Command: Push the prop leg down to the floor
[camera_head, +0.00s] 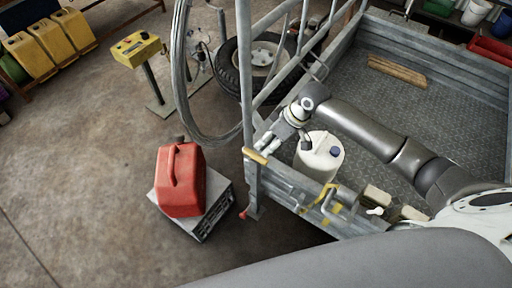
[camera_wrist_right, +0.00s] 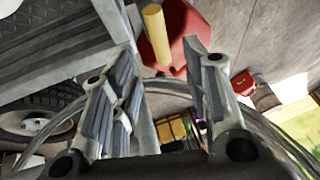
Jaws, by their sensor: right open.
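The prop leg (camera_head: 253,190) is a grey upright bar at the trailer's near left corner. A yellow handle (camera_head: 256,157) sticks out across its top, and a red knob (camera_head: 243,214) shows near its lower end. Its foot looks to be above the floor, though I cannot tell the gap. My right gripper (camera_head: 265,143) is open just above and behind the handle. In the right wrist view, the handle (camera_wrist_right: 155,28) appears beyond the gap between the open fingers (camera_wrist_right: 162,68), with nothing held. My left gripper is not in view.
A white canister (camera_head: 319,160) stands in the trailer (camera_head: 405,125) beside my right wrist. Open floor is at left.

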